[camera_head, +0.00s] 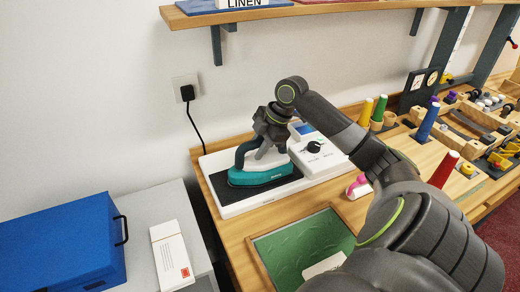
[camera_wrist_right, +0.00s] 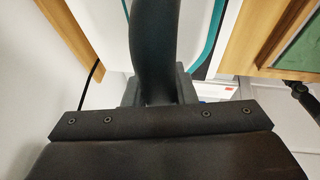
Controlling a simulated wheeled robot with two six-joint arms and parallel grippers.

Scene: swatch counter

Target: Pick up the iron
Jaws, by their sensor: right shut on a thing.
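The iron (camera_head: 262,176) is teal with a dark handle. It is on the dark pad of a white station (camera_head: 230,207) at the back left of the wooden counter; I cannot tell whether it touches the pad. My right gripper (camera_head: 266,143) comes down from above and is shut on the iron's handle. In the right wrist view the dark handle (camera_wrist_right: 153,50) runs between the fingers, with the iron's teal edge (camera_wrist_right: 212,40) behind it.
A control box with a dial (camera_head: 318,150) stands right of the iron. A green-lined tray (camera_head: 300,245) lies in front. Coloured cones (camera_head: 427,118) stand at the right. A blue case (camera_head: 60,245) and white box (camera_head: 172,255) are at the left. A shelf (camera_head: 280,12) hangs above.

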